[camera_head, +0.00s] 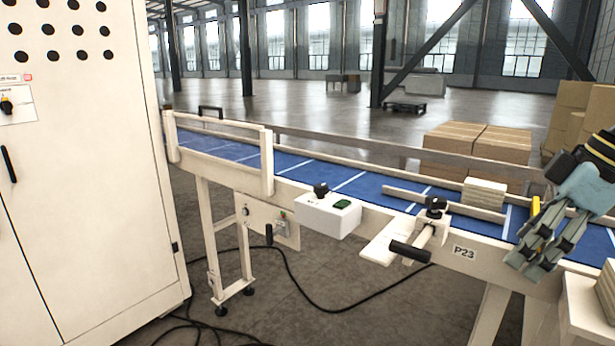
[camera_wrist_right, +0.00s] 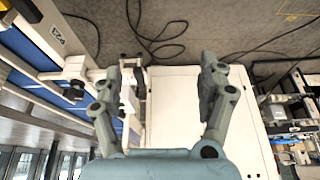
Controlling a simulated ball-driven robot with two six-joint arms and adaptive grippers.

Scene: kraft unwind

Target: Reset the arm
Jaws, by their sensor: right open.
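My right arm comes in at the right edge of the head view. Its blue-grey gripper (camera_head: 532,262) hangs over the near edge of the blue conveyor, right of the P23 label, with its fingers pointing down. In the right wrist view the two fingers of this gripper (camera_wrist_right: 160,72) stand wide apart with nothing between them. My left arm and gripper show in neither view.
The blue conveyor (camera_head: 290,165) runs across the middle, with a black-handled clamp (camera_head: 410,250) and a white control box (camera_head: 328,215) on its near side. A pale block stack (camera_head: 484,193) sits on it. A white cabinet (camera_head: 90,190) stands left. Cartons (camera_head: 475,145) stand behind.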

